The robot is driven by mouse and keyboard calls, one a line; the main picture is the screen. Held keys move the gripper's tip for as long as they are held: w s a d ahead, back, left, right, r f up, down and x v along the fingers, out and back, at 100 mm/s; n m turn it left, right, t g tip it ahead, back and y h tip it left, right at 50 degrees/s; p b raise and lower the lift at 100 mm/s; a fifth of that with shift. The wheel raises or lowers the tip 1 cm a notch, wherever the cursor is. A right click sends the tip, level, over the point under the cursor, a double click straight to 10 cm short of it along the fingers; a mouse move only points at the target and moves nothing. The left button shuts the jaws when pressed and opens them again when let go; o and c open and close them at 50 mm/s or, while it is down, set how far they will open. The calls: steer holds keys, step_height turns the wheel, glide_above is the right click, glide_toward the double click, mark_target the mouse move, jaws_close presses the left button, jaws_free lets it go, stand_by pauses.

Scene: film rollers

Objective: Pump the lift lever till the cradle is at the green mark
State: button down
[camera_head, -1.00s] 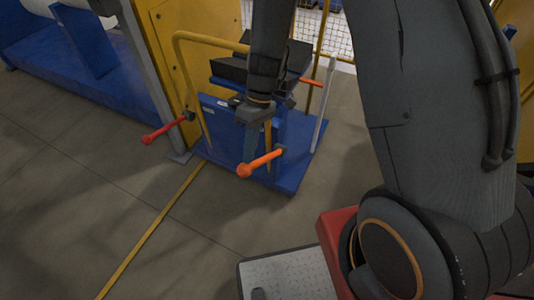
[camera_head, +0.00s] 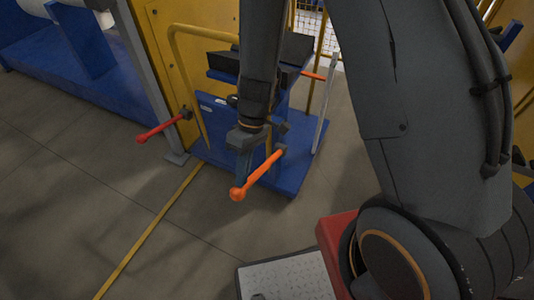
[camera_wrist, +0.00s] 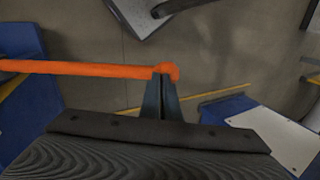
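The orange lift lever (camera_head: 260,172) sticks out from the front of the blue lift cart (camera_head: 290,185), sloping down to its round knob. A dark cradle (camera_head: 297,48) sits on top of the cart, partly hidden by my arm. My gripper (camera_head: 242,176) points down at the lever. In the wrist view my gripper (camera_wrist: 163,80) has its fingers together, with their tips at the lever (camera_wrist: 85,68) close to its knob end. The lever runs across the fingertips, not between them. I cannot make out a green mark.
A red lever (camera_head: 165,127) sticks out left of the cart by a yellow panel (camera_head: 170,55). A white post (camera_head: 325,100) stands at the cart's right. A yellow handrail (camera_head: 173,70) rises at its left.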

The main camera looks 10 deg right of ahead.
steer(key=b+x, duration=0.2)
steer(key=x, duration=0.2)
steer(key=shift+f+b, duration=0.15)
steer(key=shift+b, duration=0.25)
steer(key=shift+s+a+f, duration=0.1)
steer(key=shift+f, duration=0.1)
step_height(320, 180, down, 6)
steer(key=s+b, duration=0.1)
steer(key=b, duration=0.5)
steer(key=p+v, duration=1.3)
steer(key=v, duration=0.5)
steer(key=shift+a+r, duration=0.15)
steer(key=shift+r, duration=0.25)
steer(key=shift+w, duration=0.15)
